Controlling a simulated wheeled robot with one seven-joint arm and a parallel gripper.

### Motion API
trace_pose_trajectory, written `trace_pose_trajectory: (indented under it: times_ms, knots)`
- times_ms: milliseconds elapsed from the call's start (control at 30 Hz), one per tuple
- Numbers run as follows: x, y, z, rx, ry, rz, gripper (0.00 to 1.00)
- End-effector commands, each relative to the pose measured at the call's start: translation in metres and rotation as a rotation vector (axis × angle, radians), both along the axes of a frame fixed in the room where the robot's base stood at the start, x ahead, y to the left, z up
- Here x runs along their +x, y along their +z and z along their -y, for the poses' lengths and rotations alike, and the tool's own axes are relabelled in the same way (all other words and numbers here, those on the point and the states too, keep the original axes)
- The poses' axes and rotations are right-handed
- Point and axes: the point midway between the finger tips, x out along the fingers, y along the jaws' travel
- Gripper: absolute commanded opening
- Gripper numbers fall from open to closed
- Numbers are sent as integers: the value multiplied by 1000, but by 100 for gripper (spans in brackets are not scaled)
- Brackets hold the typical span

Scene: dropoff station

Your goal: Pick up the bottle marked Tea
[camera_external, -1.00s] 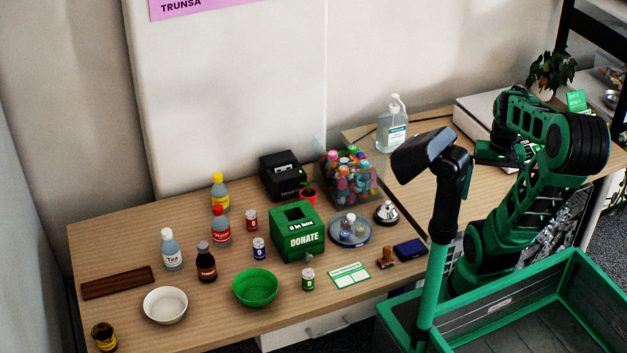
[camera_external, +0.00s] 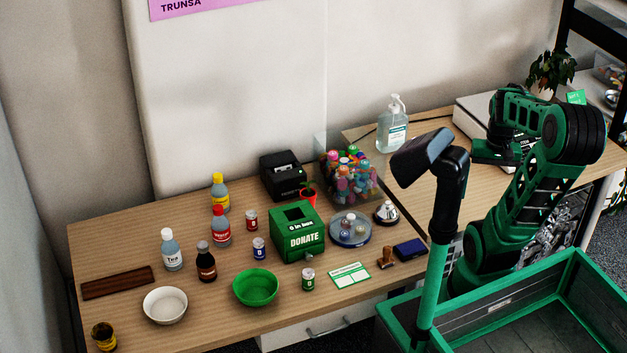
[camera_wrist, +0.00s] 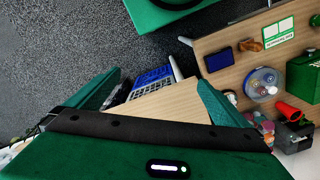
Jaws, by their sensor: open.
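The bottle marked Tea (camera_external: 171,250) stands upright on the left part of the wooden table in the external view. It is pale with a white cap and a white label. It is not in the wrist view. My gripper (camera_wrist: 155,92) is open and empty in the wrist view, with its two green fingers wide apart. My arm is at the right of the external view, far from the bottle, and the fingers are hard to make out there.
A dark bottle (camera_external: 206,262) stands close right of the Tea bottle, and red-capped (camera_external: 221,228) and yellow-capped (camera_external: 219,194) bottles behind it. A white bowl (camera_external: 165,305) and a brown board (camera_external: 118,282) are near. A green donate box (camera_external: 298,238) stands mid-table.

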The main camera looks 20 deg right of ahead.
Motion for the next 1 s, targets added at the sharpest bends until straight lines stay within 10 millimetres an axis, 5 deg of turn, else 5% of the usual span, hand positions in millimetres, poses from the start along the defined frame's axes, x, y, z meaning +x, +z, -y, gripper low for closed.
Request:
trace_pose_trajectory:
  times_ms: [333, 567, 600, 1000]
  knots:
    - [0, 0, 0, 0, 0, 0, 100]
    - [0, 0, 0, 0, 0, 0, 45]
    - [0, 0, 0, 0, 0, 0, 43]
    - [-12, 17, 0, -2, -1, 19, 43]
